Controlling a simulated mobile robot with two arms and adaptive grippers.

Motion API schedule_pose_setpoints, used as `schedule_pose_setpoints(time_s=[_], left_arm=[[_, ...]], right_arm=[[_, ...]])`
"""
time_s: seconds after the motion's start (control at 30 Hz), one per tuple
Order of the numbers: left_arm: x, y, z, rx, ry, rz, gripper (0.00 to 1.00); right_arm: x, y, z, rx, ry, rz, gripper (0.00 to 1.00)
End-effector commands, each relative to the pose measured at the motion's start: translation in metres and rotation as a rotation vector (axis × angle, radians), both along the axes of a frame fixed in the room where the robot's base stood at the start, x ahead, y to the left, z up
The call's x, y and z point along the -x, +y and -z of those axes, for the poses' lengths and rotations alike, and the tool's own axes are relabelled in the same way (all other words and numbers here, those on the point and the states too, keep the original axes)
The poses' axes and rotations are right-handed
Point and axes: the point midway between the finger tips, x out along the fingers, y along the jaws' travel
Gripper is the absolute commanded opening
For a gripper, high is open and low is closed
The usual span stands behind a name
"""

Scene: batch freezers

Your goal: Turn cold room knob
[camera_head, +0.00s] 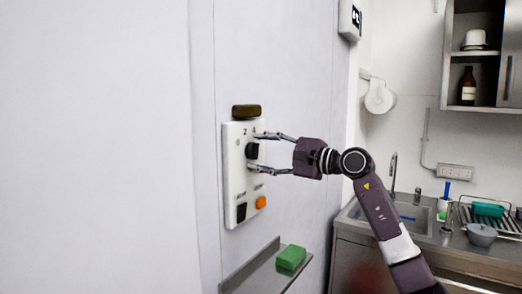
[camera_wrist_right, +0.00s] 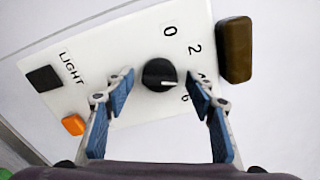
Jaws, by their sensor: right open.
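The cold room knob (camera_head: 252,150) is a small black dial on a white control panel (camera_head: 233,186) fixed to the pale wall. In the right wrist view the knob (camera_wrist_right: 160,75) has a white pointer line aimed toward the right, near the 6 mark. My right gripper (camera_head: 257,152) is open, with one finger above and one below the knob in the head view. In the right wrist view its blue-padded fingers (camera_wrist_right: 160,90) stand on either side of the knob, with a gap on each side. My left gripper is not in view.
The panel also has an orange button (camera_head: 261,202) and a black switch (camera_head: 241,212). A brown block (camera_head: 246,111) sits just above it. Below, a metal shelf (camera_head: 250,272) holds a green sponge (camera_head: 291,257). A sink (camera_head: 405,215) stands at the right.

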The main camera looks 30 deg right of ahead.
Motion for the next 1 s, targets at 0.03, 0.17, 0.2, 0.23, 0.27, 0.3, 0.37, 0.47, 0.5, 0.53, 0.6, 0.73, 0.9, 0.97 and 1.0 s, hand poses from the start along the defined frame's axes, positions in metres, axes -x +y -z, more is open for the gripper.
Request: schedule_pose_setpoints(time_s=[0.03,0.17,0.2,0.23,0.27,0.3,0.37,0.47,0.5,0.53,0.6,0.73,0.9,0.97,1.0], left_arm=[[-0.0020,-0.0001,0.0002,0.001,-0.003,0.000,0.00],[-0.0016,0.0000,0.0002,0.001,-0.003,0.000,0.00],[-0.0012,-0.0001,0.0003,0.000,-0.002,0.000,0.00],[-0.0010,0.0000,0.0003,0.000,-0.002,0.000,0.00],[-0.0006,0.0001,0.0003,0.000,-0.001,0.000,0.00],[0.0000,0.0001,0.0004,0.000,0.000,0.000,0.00],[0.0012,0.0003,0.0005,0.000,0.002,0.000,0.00],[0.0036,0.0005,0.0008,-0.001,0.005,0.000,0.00],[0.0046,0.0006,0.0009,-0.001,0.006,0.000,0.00],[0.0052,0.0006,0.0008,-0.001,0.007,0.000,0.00],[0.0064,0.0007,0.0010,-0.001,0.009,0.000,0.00],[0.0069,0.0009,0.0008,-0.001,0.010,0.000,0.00],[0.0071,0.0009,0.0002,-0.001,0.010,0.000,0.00],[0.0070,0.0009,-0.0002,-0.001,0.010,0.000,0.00],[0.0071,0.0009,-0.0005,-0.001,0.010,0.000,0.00]], right_arm=[[-0.0001,0.0000,0.0004,0.000,0.000,0.000,0.51],[0.0000,0.0000,0.0005,-0.001,0.000,0.000,0.45],[0.0000,0.0000,0.0005,-0.001,0.000,0.000,0.41],[0.0000,0.0000,0.0005,-0.001,0.000,0.000,0.38],[0.0001,-0.0001,0.0005,-0.001,0.000,0.000,0.34],[0.0001,-0.0001,0.0004,-0.001,0.000,0.000,0.30],[0.0001,-0.0001,0.0005,-0.001,0.000,0.000,0.23],[0.0001,0.0000,0.0006,-0.001,0.000,0.000,0.12],[0.0001,0.0000,0.0007,-0.001,0.002,0.000,0.10],[0.0001,0.0000,0.0007,-0.001,0.002,0.000,0.10],[0.0002,0.0000,0.0008,-0.004,0.003,0.000,0.10],[0.0001,-0.0001,0.0010,-0.023,0.010,0.000,0.10],[0.0003,-0.0002,0.0010,-0.090,0.039,-0.001,0.10],[0.0002,-0.0004,0.0012,-0.124,0.055,0.001,0.10],[0.0003,-0.0006,0.0009,-0.151,0.065,0.001,0.10]])
